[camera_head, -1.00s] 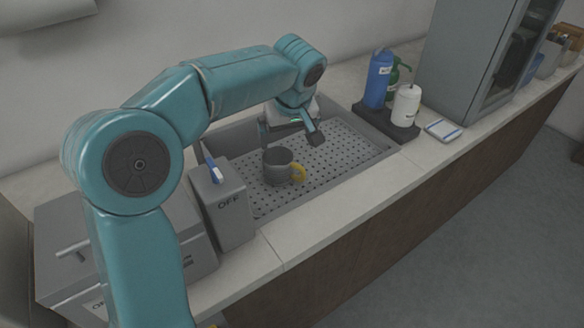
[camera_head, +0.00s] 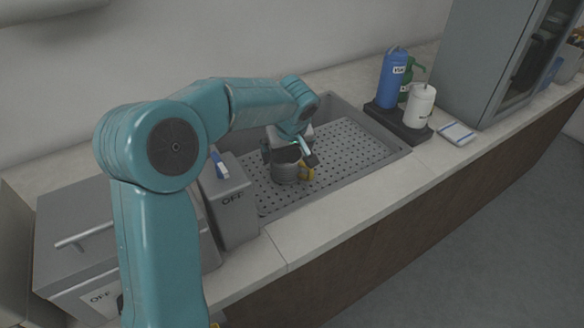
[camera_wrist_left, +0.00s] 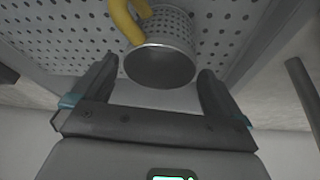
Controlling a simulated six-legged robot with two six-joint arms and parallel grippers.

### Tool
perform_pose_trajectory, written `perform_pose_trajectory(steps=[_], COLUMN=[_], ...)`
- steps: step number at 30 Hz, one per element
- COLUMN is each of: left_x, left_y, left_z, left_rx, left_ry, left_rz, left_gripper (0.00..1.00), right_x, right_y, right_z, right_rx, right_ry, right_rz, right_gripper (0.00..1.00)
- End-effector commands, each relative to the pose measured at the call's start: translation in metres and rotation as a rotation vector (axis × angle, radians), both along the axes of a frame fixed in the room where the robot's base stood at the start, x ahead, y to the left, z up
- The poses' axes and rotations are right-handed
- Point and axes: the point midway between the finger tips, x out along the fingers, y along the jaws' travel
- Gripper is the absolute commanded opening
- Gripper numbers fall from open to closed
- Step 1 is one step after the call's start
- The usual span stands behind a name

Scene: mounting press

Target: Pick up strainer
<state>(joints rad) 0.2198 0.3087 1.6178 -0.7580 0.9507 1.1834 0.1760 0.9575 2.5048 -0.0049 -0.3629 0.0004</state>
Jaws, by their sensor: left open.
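The strainer (camera_head: 285,171) is a grey perforated cup with a yellow handle (camera_head: 307,174). It sits on the perforated floor of the sink tray (camera_head: 345,143). My left gripper (camera_head: 289,156) is open, low over the strainer, with a finger toward each side of it. In the left wrist view the strainer (camera_wrist_left: 162,66) lies at and just beyond the gap between the open fingertips (camera_wrist_left: 157,72). Its yellow handle (camera_wrist_left: 127,22) points away from the gripper. Whether either finger touches the strainer cannot be told. My right gripper is not in view.
A blue bottle (camera_head: 393,78), a green bottle (camera_head: 407,82) and a white bottle (camera_head: 420,106) stand on a dark base beyond the right end. The tray's right part is clear.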

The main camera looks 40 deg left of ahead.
Motion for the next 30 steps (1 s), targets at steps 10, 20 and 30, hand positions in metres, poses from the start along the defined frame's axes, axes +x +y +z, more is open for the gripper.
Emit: perform_pose_trajectory(steps=[10,20,30], left_x=[0.009,0.008,0.008], left_y=[0.012,0.012,0.013], left_z=[-0.037,-0.037,-0.032], left_rx=[-0.001,-0.001,-0.001], left_ry=[0.002,0.002,0.0], left_rz=[0.0,0.0,0.0], left_gripper=[1.0,0.56,0.51], right_x=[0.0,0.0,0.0], right_y=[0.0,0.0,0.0], right_z=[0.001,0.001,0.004], right_rx=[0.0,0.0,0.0], right_ry=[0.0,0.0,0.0], right_rz=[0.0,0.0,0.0], right_gripper=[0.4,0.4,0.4])
